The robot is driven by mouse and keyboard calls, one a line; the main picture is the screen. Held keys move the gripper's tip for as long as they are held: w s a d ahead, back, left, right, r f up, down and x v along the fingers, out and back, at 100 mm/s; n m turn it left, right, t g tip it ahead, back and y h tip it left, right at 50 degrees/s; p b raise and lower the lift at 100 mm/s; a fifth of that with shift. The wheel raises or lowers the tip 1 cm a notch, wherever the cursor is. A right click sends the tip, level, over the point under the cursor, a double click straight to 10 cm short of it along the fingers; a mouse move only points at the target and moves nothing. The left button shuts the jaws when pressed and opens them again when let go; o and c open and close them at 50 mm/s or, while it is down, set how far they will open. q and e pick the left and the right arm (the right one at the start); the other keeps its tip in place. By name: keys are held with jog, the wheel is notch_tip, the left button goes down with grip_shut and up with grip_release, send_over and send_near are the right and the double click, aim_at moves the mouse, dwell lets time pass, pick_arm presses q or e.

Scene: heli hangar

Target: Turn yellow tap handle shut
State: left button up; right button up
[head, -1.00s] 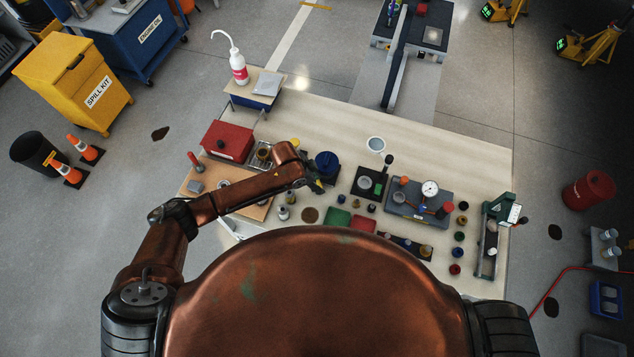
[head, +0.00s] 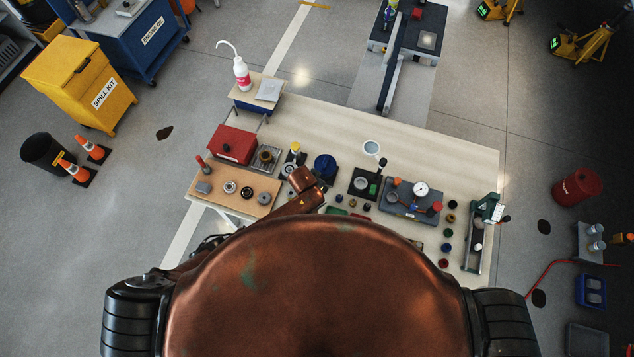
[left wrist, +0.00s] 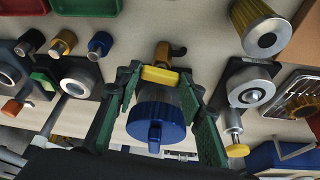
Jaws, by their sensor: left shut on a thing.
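The blue drum (left wrist: 155,118) with a brass tap (left wrist: 164,52) is in the middle of the left wrist view. The yellow tap handle (left wrist: 160,75) lies crosswise in the picture, between the drum and the brass spout. My left gripper (left wrist: 159,78) has one green finger on each side of the handle and is shut on it. In the head view the blue drum (head: 325,166) stands on the bench, just beyond my left arm. There my body and arm hide the tap, its handle and the gripper. My right gripper is not in view.
Close beside the drum in the left wrist view are a steel fitting with a yellow knob (left wrist: 237,150) and a round steel fitting (left wrist: 250,88). A red box (head: 232,144) and a gauge plate (head: 411,200) share the bench. The bench's back strip is mostly clear.

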pick_arm(q)
jog(key=shift+d+n+t+y+p, duration=0.15)
jog(key=shift+n+t+y+p, duration=0.25)
jog(key=shift+n, duration=0.7)
jog(key=o, duration=0.8)
jog(key=shift+o, duration=0.2)
jog(key=shift+r, duration=0.1)
jog(key=v, duration=1.1)
jog(key=shift+r, duration=0.45)
